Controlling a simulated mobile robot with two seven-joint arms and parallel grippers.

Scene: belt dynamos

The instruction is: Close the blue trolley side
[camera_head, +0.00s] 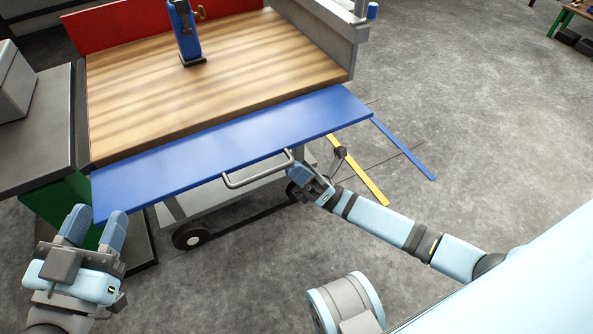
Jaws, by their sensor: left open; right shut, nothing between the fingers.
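The blue trolley side (225,143) is a long flat panel along the front edge of the trolley's wooden top (215,75). It is folded down outward and lies roughly level, with a grey bar handle (258,175) on its outer edge. My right gripper (298,172) is shut and empty, close to the right end of the handle; I cannot tell whether it touches the handle or panel. My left gripper (95,222) is open and empty, near the panel's left front corner.
A blue vice-like tool (185,35) stands on the wooden top, with a red side (125,22) raised behind. A dark bench (40,115) adjoins at left. Yellow (360,175) and blue (403,150) lines mark the floor.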

